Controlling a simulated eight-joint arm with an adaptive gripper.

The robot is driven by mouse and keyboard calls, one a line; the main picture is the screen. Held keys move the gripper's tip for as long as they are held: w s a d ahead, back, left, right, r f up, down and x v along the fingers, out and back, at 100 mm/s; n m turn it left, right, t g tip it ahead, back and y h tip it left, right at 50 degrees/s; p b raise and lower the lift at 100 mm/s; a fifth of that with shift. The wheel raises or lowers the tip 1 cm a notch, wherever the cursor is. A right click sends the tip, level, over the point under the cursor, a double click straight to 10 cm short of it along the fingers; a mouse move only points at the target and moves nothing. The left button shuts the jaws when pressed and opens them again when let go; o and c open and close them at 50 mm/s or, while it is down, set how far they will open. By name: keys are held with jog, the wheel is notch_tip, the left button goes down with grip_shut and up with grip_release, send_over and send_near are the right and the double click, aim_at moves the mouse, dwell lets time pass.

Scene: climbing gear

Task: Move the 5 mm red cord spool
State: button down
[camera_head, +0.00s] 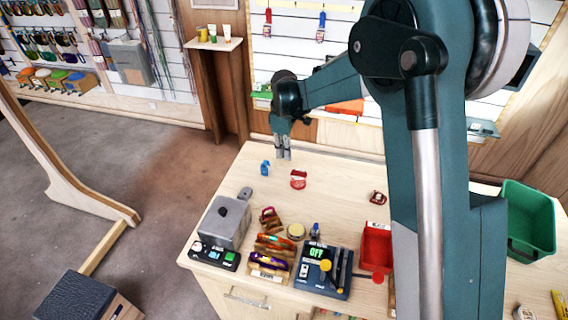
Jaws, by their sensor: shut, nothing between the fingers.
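A small red spool-like item with a white band (298,180) stands on the wooden counter, near its back left; it looks like the red cord spool, but its size marking is too small to read. My gripper (284,156) points down just behind and left of it, fingers together and empty. The fingertips appear apart from the spool; their exact height above the counter is hard to tell. A small blue item (265,167) stands to the left of the spool.
A grey box (227,221), a rack of colored gear (270,260), a dark device with a green display (322,270) and a red tray (376,247) line the counter's front. A small dark red item (377,197) lies right. A green bin (527,215) stands far right. The counter's middle is clear.

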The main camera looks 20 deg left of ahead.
jog(key=shift+f+p, duration=0.3)
jog(key=shift+f, duration=4.6)
jog(key=d+b, duration=0.6)
jog(key=d, duration=1.4)
jog(key=shift+d, duration=0.25)
jog(key=shift+r, duration=0.15)
notch_tip(320, 180, up, 10)
jog(key=p, duration=0.3)
